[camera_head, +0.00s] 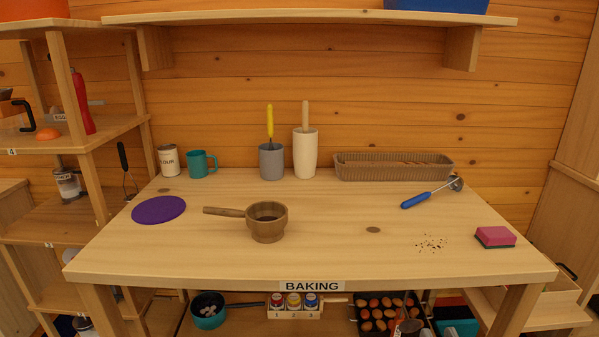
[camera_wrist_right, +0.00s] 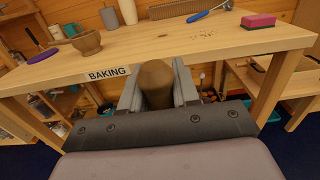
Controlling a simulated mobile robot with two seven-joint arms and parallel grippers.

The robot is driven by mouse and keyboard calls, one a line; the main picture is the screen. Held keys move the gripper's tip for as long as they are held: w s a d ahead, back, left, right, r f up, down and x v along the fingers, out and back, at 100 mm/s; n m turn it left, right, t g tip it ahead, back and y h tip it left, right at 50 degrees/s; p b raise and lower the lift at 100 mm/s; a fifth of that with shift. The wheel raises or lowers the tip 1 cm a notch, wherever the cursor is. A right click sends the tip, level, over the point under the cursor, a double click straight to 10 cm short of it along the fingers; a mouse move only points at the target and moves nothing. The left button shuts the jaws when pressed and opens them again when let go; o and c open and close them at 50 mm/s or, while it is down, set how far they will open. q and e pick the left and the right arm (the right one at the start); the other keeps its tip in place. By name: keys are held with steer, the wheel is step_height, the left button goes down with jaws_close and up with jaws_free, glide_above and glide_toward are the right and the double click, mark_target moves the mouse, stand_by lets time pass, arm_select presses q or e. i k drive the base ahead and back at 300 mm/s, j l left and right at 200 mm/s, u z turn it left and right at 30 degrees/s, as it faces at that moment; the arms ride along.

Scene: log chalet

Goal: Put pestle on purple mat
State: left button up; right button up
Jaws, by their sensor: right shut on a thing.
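The purple mat (camera_head: 159,209) is a flat round disc on the left of the table; it also shows at the left of the right wrist view (camera_wrist_right: 43,55). My right gripper (camera_wrist_right: 158,85) is shut on a brown, rounded wooden thing, which looks like the pestle (camera_wrist_right: 155,77). The gripper is in front of the table's front edge, apart from the mat. In the head view it shows only small, at the bottom right of centre (camera_head: 409,327). A wooden bowl with a stick-like handle to its left (camera_head: 267,224) stands right of the mat. My left gripper is not in view.
The wooden table (camera_head: 330,240) is mostly clear in the middle. A teal mug (camera_head: 202,165), a grey pot (camera_head: 272,162), a white pot (camera_head: 305,154) and a basket (camera_head: 392,168) stand at the back. A blue-handled scoop (camera_head: 430,195), crumbs and a pink sponge (camera_head: 495,236) lie right.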

mark_target(159, 208)
steer(key=j, duration=0.4)
steer(key=i+j+u, duration=0.15)
steer(key=j, duration=0.3)
steer(key=i+j, duration=0.1)
steer(key=j, duration=0.3)
steer(key=j+u, duration=0.1)
steer(key=j, duration=0.3)
steer(key=i+j+u, duration=0.1)
steer(key=j, duration=0.3)
steer(key=i+j, duration=0.2)
steer(key=j, duration=0.2)
steer(key=i+j+u, duration=0.1)
steer(key=j, duration=0.3)
steer(key=i+j, duration=0.15)
steer(key=j, duration=0.15)
steer(key=i+j+u, duration=0.15)
steer(key=i+j, duration=0.05)
steer(key=j, duration=0.1)
